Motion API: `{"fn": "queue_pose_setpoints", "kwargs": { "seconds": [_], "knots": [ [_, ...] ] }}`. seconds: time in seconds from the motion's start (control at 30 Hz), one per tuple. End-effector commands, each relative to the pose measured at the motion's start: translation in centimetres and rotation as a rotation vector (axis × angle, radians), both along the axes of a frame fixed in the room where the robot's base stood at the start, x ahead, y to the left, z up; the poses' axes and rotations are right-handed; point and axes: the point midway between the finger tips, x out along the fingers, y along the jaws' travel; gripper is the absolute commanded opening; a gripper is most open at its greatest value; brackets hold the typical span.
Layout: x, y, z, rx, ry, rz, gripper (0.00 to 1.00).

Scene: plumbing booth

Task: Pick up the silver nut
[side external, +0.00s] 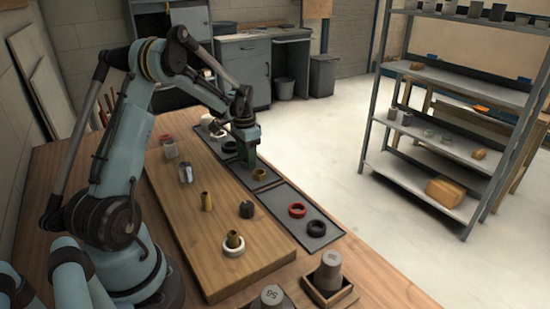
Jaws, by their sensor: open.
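A silver metal piece (186,173) stands on the raised wooden board, left of my gripper; it may be the silver nut, but it is too small to tell. My gripper (249,163) points down over the dark mats along the board's far edge and is open. It is just left of a brass ring (260,174) on the mat and apart from the silver piece. I cannot tell whether anything lies between the fingers.
The wooden board (225,255) also holds a brass tube (206,202), a dark piece (246,209) and a white ring (233,246) around a brass piece. The dark mats (275,193) hold a red ring (297,210) and black ring (316,228). Grey weights (327,272) stand in front.

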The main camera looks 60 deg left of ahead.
Motion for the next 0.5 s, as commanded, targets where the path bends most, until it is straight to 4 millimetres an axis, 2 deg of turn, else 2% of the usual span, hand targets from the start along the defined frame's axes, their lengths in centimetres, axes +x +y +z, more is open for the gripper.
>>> {"fn": "queue_pose_setpoints", "kwargs": {
  "seconds": [0.07, 0.33, 0.37, 0.5],
  "knots": [
    [0.00, 0.01, 0.02, 0.000, 0.000, 0.000, 0.51],
    [0.00, 0.00, 0.04, 0.000, 0.000, 0.000, 0.10],
    [-0.01, 0.00, 0.05, 0.000, 0.000, 0.000, 0.07],
    [0.00, 0.00, 0.05, 0.000, 0.000, 0.000, 0.07]
  ]
}}
